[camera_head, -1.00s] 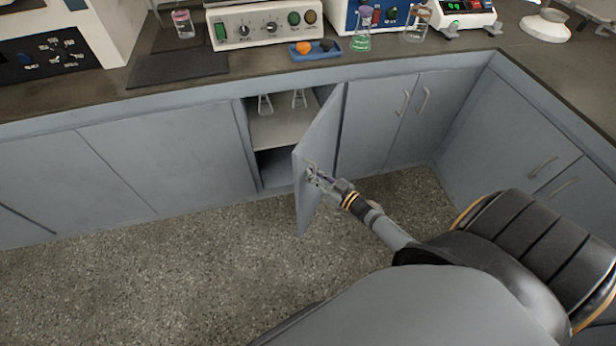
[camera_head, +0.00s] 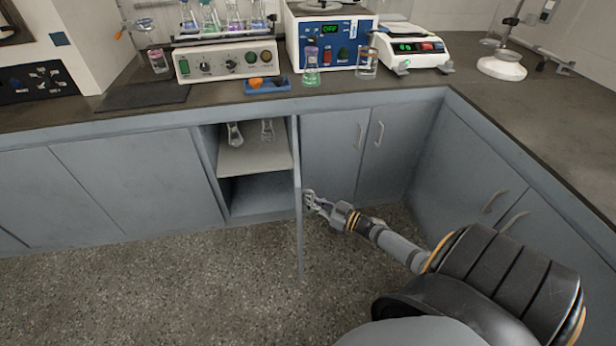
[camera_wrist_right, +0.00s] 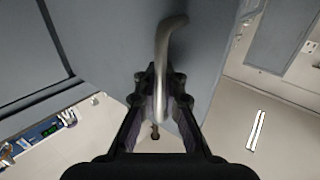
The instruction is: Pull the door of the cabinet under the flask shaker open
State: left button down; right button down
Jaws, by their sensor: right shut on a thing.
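The cabinet door (camera_head: 298,215) stands open, seen nearly edge-on in the head view, swung out from the right side of the cabinet opening. Above it on the counter is the flask shaker (camera_head: 226,60), with several flasks of coloured liquid on top. My right gripper (camera_head: 310,199) is at the door's right-hand face. In the right wrist view the metal door handle (camera_wrist_right: 165,55) runs between the fingers of the gripper (camera_wrist_right: 158,85), which is shut on it. My left gripper is not in view.
Inside the cabinet, a shelf (camera_head: 255,160) holds two glass flasks (camera_head: 234,134). A blue tray (camera_head: 267,86), a green-liquid flask (camera_head: 311,72) and a balance (camera_head: 413,48) stand on the counter. The speckled floor (camera_head: 150,290) before the cabinets is clear.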

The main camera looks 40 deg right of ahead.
jog(key=shift+s+f, duration=0.25)
jog(key=shift+f, duration=0.1)
jog(key=c, duration=1.5)
grip_release()
jog(key=shift+s+r, duration=0.1)
jog(key=shift+r, duration=0.1)
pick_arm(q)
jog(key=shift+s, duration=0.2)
pick_arm(e)
jog(key=shift+o, duration=0.3)
jog(key=shift+r, duration=0.1)
jog(key=v, duration=1.1)
jog(key=shift+s+d, duration=0.2)
jog(key=shift+s, duration=0.15)
